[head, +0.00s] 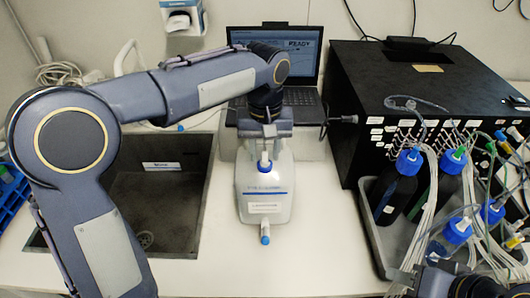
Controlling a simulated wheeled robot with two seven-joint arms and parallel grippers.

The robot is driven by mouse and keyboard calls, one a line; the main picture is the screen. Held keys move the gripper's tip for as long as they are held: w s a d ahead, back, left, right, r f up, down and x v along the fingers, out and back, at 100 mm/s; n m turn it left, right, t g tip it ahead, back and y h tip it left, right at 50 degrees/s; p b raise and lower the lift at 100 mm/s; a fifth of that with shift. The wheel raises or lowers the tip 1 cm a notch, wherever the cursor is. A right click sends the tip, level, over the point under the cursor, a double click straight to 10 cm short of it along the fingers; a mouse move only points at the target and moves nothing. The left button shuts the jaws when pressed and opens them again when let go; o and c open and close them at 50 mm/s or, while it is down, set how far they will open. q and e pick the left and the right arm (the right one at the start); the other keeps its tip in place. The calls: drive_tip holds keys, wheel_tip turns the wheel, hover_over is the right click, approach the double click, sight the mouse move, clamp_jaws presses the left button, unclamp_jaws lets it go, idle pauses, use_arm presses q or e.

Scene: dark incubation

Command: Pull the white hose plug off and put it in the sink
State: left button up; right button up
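The dark sink (170,215) is left of the container, partly hidden by my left arm. My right gripper (452,286) shows only in part at the bottom right edge, its fingertips unclear.
A laptop (300,95) stands behind the container. A black box (365,100) with many tubes is at the right. A grey tray (377,235) holds several blue-capped bottles (395,190). The counter in front of the container (310,260) is clear.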

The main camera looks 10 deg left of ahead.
sight(265, 144)
idle(0.4)
use_arm(q)
clamp_jaws()
drive_tip(key=shift+r+p, duration=0.15)
drive_tip(key=shift+p, duration=0.15)
drive_tip(key=shift+r+p, duration=1.65)
drive_tip(key=shift+r, duration=1.2)
